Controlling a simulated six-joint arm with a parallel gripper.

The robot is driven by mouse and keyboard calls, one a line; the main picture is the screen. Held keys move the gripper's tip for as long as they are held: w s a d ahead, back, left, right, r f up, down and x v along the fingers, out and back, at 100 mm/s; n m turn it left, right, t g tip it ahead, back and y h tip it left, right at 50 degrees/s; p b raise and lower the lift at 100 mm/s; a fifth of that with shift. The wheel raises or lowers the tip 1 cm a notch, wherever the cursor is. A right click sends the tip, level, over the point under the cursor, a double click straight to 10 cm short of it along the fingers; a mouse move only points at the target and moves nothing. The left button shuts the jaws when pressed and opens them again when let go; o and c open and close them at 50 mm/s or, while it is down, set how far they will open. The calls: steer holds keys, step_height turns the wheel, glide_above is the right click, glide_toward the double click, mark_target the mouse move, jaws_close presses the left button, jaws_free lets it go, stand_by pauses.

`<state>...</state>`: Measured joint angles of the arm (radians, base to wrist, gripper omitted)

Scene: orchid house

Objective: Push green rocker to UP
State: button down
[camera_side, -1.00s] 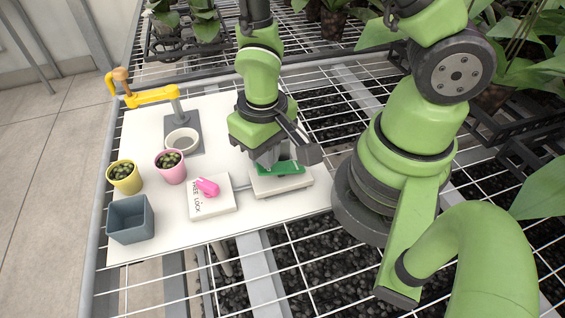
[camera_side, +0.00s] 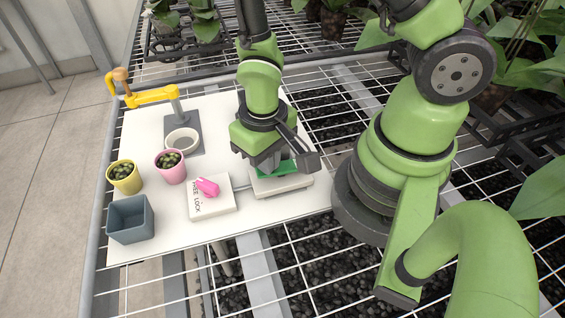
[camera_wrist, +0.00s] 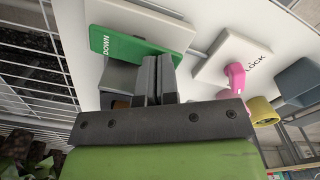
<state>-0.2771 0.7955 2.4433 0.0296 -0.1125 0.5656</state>
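The green rocker (camera_side: 289,168) sits on a white base (camera_side: 287,187) at the right of the white board. In the wrist view the rocker (camera_wrist: 118,46) shows the word DOWN at its left end; its other end is partly hidden by my fingers. My gripper (camera_wrist: 157,72) has its two fingers together with nothing between them, over the near edge of the rocker. In the side view my gripper (camera_side: 266,166) is right at the rocker's left part and hides some of it. I cannot tell whether the fingertips touch it or which way it is tilted.
Left of the rocker is a white box (camera_side: 211,207) with a pink lever (camera_side: 207,187) and FREE LOCK lettering. Further left are a pink pot (camera_side: 171,174), a yellow pot (camera_side: 124,184) and a grey bin (camera_side: 131,229). A yellow-armed stand (camera_side: 150,96) and white ring (camera_side: 182,141) are behind.

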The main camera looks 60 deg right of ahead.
steer(key=shift+f, duration=0.2)
steer(key=shift+r, duration=3.55)
steer(key=shift+r, duration=0.1)
steer(key=s+d+r+t+y, duration=0.1)
steer(key=s+r+t, duration=0.1)
steer(key=r, duration=0.8)
steer(key=s+d+r+m+t+y, duration=0.1)
steer(key=r+t, duration=0.4)
steer(key=r, duration=0.5)
steer(key=shift+s+d, duration=0.45)
steer(key=shift+s, duration=0.8)
